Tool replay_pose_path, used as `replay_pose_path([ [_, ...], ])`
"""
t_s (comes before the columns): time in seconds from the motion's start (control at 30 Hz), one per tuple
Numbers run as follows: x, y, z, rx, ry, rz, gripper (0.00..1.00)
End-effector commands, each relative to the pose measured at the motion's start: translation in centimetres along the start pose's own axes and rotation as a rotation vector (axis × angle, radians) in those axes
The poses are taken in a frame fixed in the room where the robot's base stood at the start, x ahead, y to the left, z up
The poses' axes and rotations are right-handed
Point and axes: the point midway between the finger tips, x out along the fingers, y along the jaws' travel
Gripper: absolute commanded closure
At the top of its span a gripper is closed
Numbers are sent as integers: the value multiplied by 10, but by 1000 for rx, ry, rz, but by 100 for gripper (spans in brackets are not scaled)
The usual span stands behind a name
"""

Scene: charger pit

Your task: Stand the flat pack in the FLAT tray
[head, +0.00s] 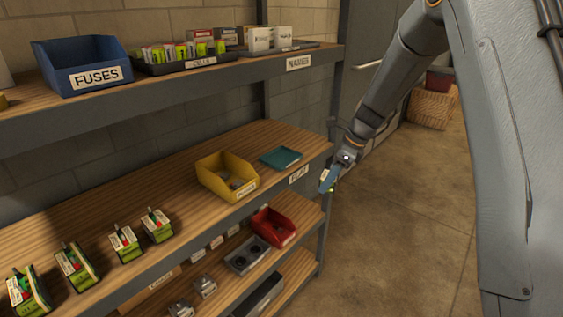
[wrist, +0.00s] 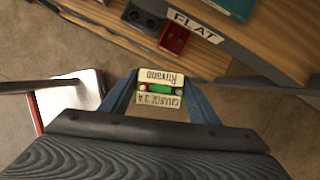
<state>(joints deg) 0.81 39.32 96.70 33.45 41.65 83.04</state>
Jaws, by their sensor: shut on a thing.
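My gripper (head: 329,180) is just off the right end of the middle shelf, over open floor. In the wrist view its two blue fingers (wrist: 160,84) are shut on a small pack (wrist: 160,99) with cream labels and a green strip with red and white spots. The pack is mostly hidden by the fingers in the head view. The FLAT tray (head: 281,158) is a shallow teal tray on the middle shelf's right end, left of my gripper. It looks empty. Its corner shows at the top of the wrist view (wrist: 238,7). The FLAT label (head: 298,174) is on the shelf edge.
A yellow bin (head: 227,177) stands left of the tray. Several green packs (head: 123,243) stand further left. A red bin (head: 273,227) is on the shelf below. The upper shelf holds a blue FUSES bin (head: 80,64) and a CELLS tray (head: 185,63). A shelf post is near my gripper.

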Motion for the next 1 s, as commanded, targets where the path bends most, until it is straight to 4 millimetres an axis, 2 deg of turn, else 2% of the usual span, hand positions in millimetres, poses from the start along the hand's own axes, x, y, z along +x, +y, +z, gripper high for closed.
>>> replay_pose_path([
  [0.03, -12, -5, 12, 58, -2, -32, 85],
  [0.2, -37, -14, 34, 223, 0, -98, 85],
  [0.4, -48, -19, 48, 303, 1, -127, 85],
  [0.57, -40, -27, 70, 309, 2, -129, 85],
  [1.0, -2, -61, 162, 307, 2, -128, 85],
])
